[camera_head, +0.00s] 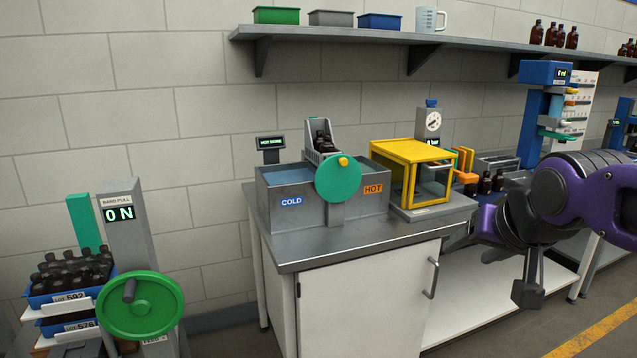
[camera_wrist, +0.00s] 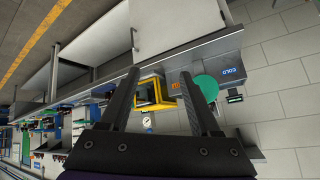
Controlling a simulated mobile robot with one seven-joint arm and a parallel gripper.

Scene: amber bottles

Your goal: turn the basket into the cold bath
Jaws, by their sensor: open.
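The cold bath (camera_head: 290,176), with blue water and a COLD label, is the left half of a grey tank on the bench. The HOT half (camera_head: 377,205) is on its right. The basket (camera_head: 311,141) stands raised between them with dark bottles in it; its lower part is hidden by a green disc (camera_head: 337,184) with a yellow knob (camera_head: 343,162) at its upper right. My gripper (camera_head: 490,270) is open and empty, right of the bench and well away from the disc. In the wrist view my gripper (camera_wrist: 160,76) has its fingers apart, with the green disc (camera_wrist: 206,88) beyond one finger.
A yellow-framed box (camera_head: 412,150) stands right of the tank, between it and my arm. A small display (camera_head: 271,143) stands behind the tank. A green handwheel (camera_head: 141,305) and bottle trays are at lower left. The bench front (camera_head: 340,255) has a clear strip.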

